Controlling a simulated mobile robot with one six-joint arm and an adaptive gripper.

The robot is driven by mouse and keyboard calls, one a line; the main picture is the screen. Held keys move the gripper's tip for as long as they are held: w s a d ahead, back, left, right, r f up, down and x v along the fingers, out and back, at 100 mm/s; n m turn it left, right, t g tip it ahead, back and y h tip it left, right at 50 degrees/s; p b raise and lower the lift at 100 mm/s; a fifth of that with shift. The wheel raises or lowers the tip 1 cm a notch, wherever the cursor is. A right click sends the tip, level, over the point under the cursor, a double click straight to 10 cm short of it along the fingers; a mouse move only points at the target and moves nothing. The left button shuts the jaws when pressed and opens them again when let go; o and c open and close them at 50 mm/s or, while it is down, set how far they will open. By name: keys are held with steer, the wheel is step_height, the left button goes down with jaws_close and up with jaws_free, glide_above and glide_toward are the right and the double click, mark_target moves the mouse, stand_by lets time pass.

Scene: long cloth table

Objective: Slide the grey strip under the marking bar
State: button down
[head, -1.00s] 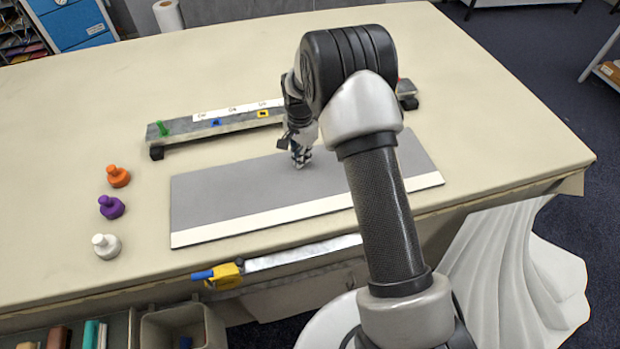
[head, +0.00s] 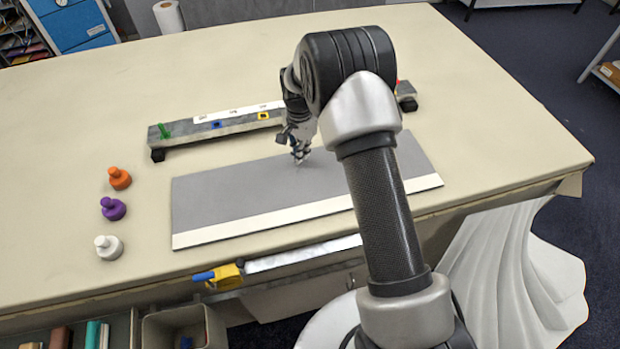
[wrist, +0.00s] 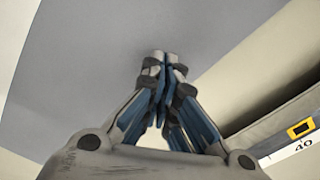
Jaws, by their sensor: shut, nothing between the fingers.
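The grey strip (head: 250,189) lies flat on the table, with a white band (head: 290,217) along its near edge. The marking bar (head: 240,122) stands on black feet behind the strip, with a gap of bare table between them. Part of the bar is hidden by my arm. My gripper (head: 299,160) points down at the strip's middle, shut with nothing in it. In the wrist view its closed fingertips (wrist: 163,58) are over the grey surface (wrist: 100,50); whether they touch is hard to tell. A corner of the bar (wrist: 295,140) shows at the right there.
Orange (head: 119,178), purple (head: 112,209) and white (head: 108,247) knobbed pieces stand left of the strip. A yellow clamp (head: 226,276) and a metal rail (head: 300,255) sit at the table's near edge. The cloth table (head: 230,70) is clear behind the bar.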

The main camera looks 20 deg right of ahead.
mark_target(305, 175)
steer(key=shift+s+r+p, duration=0.25)
steer(key=shift+r+p, duration=0.35)
steer(key=shift+r, duration=0.5)
steer(key=shift+s+r+p, duration=0.2)
steer(key=shift+r+p, duration=0.4)
steer(key=shift+r, duration=0.5)
steer(key=s+r+n+t+b, duration=0.1)
steer(key=s+r+n, duration=0.2)
steer(key=s+r, duration=0.5)
steer(key=s+r+n+t, duration=0.15)
steer(key=s+r, duration=0.25)
steer(key=r, duration=0.8)
steer(key=s+r+n+t+b, duration=0.1)
steer(key=s+r+n, duration=0.3)
steer(key=s, duration=1.9)
steer(key=n+t, duration=0.1)
steer(key=n, duration=0.2)
steer(key=shift+b, duration=0.35)
steer(key=shift+w+n, duration=0.1)
steer(key=shift+n, duration=0.15)
